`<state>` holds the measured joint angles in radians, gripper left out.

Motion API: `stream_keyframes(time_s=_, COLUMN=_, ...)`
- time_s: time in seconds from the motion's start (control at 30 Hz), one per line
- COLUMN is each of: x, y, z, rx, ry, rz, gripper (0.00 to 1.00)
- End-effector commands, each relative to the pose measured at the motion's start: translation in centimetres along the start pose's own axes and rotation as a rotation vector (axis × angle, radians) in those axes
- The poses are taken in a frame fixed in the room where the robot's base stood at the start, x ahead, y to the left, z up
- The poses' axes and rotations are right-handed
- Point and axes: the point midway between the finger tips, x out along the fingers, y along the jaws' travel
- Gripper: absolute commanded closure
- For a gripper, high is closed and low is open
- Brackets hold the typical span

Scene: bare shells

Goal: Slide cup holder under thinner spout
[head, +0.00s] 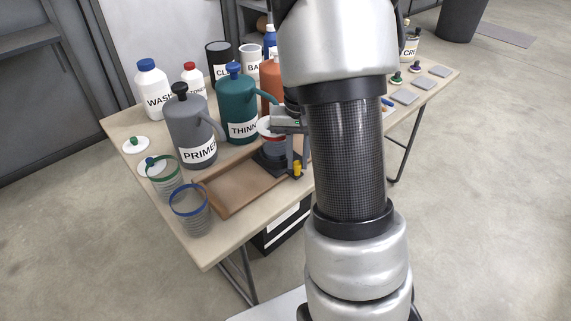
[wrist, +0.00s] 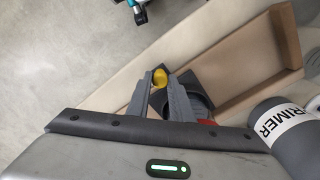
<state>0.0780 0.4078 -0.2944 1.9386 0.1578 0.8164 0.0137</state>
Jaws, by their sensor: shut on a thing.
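The dark cup holder (head: 262,162) sits at the right end of the brown wooden tray (head: 232,184). It has a square base, a round dark upper part and a yellow knob (head: 297,169). My gripper (head: 297,163) points down at the holder's right side. In the wrist view its fingertips (wrist: 160,80) are shut on the yellow knob (wrist: 159,77), with the holder (wrist: 196,88) just right of them. The teal thinner can (head: 236,108) stands behind the tray, its spout (head: 264,98) reaching right above the holder's area. Exact alignment under the spout cannot be told.
The grey primer can (head: 191,130) stands left of the thinner. An orange can (head: 270,78) is behind, partly hidden by my arm. The tray's left part is empty.

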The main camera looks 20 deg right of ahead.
Motion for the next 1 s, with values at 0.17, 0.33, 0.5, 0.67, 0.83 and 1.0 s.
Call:
stream_keyframes(time_s=0.17, x=-0.03, y=0.56, z=-0.52, rx=0.0, ry=-0.001, rz=0.0, gripper=1.0)
stream_keyframes(time_s=0.33, x=-0.03, y=0.58, z=-0.56, rx=0.0, ry=-0.001, rz=0.0, gripper=1.0)
stream_keyframes(time_s=0.5, x=-0.04, y=0.56, z=-0.54, rx=0.0, ry=-0.001, rz=0.0, gripper=0.79)
stream_keyframes(time_s=0.67, x=-0.03, y=0.53, z=-0.53, rx=0.0, ry=-0.001, rz=0.0, gripper=0.61)
stream_keyframes(time_s=0.83, x=-0.01, y=0.51, z=-0.52, rx=0.0, ry=-0.001, rz=0.0, gripper=0.61)
stream_keyframes(time_s=1.0, x=-0.77, y=0.48, z=-0.56, rx=-0.001, ry=0.0, rz=-0.001, gripper=0.61)
